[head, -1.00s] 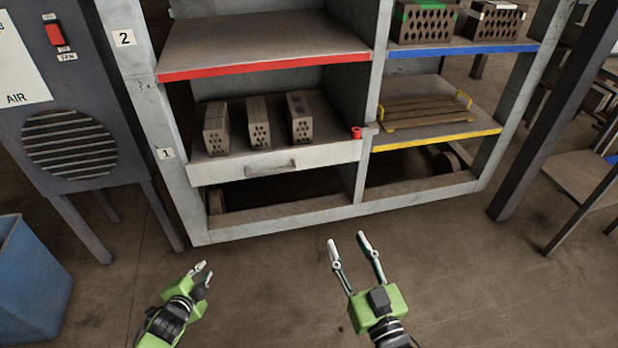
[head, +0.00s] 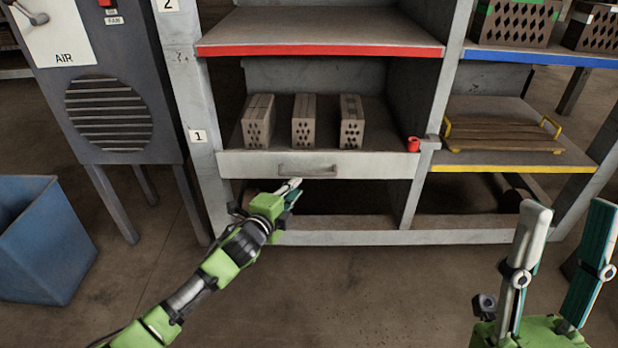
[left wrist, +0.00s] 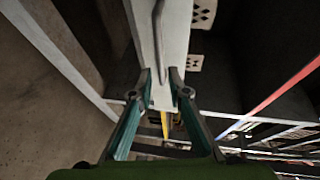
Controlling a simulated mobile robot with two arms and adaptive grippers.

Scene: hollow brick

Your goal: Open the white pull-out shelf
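The white pull-out shelf (head: 250,165) is at the lower left of the rack, its front about in line with the rack frame. Its handle (head: 307,172) is a grey bar on the front. Three hollow bricks (head: 303,122) stand on the shelf. My left gripper (head: 290,188) is just below the handle in the head view. In the left wrist view its fingers (left wrist: 162,82) are apart, with the white front and handle (left wrist: 158,38) ahead; I cannot tell whether they touch. My right gripper (head: 568,222) is open and empty at the lower right.
A red-edged shelf (head: 320,50) is above. A small red object (head: 413,144) sits at the white shelf's right end. A yellow-edged shelf (head: 510,168) is to the right. A blue bin (head: 45,240) stands left. The floor in front is clear.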

